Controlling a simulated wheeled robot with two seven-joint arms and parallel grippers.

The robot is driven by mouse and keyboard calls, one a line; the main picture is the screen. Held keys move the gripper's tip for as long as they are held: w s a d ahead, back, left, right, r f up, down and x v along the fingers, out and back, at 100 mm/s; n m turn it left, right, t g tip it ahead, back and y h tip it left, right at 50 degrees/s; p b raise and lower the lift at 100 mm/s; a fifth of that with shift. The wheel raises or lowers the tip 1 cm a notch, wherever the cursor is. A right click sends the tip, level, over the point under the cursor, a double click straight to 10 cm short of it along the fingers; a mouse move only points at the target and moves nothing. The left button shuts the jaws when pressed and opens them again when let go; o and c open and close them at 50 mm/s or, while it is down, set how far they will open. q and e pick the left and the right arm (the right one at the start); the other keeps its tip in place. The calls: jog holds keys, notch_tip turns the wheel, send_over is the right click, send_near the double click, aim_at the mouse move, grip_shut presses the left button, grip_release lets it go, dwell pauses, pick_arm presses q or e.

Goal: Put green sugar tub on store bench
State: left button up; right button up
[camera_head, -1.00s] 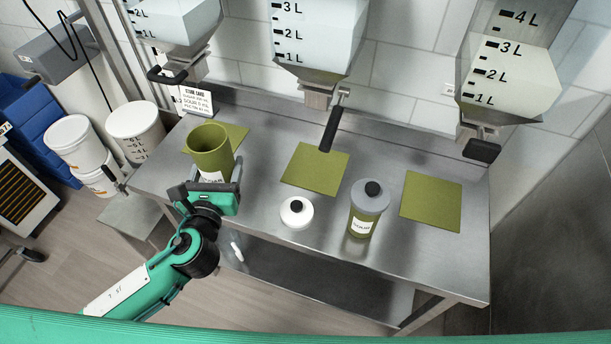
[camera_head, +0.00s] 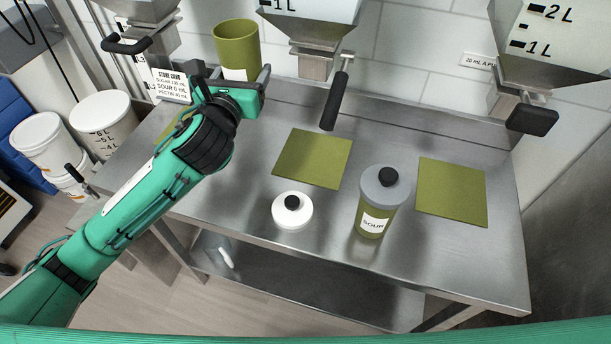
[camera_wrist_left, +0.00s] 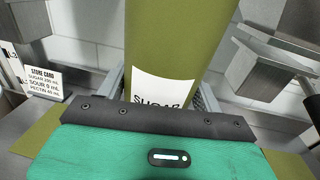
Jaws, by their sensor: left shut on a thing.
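The green sugar tub (camera_head: 237,42) is open at the top and upright, held above the back of the steel bench (camera_head: 430,250). In the left wrist view its label (camera_wrist_left: 163,90) reads SUGAR. My left gripper (camera_head: 240,80) is shut on the tub, with a finger on each side of it. The tub's lower part is hidden behind the gripper in the head view. A green mat (camera_head: 168,132) at the bench's left end is mostly hidden by my left arm. My right gripper is not in view.
Green mats lie mid-bench (camera_head: 313,157) and at right (camera_head: 452,190). A lidded SOUR bottle (camera_head: 372,222) and a white round lid (camera_head: 292,212) stand in front. Hoppers with black handles (camera_head: 335,100) hang overhead. A store card (camera_head: 171,86) and white buckets (camera_head: 102,122) are at left.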

pick_arm(q)
jog(key=shift+w+d+r, duration=0.1)
jog(key=shift+d, duration=0.1)
jog(key=shift+d+f, duration=0.1)
jog(key=shift+f, duration=0.1)
notch_tip(320, 180, down, 19)
jog(key=shift+b, duration=1.1)
jog(key=shift+f, duration=0.3)
jog(key=o, duration=1.5)
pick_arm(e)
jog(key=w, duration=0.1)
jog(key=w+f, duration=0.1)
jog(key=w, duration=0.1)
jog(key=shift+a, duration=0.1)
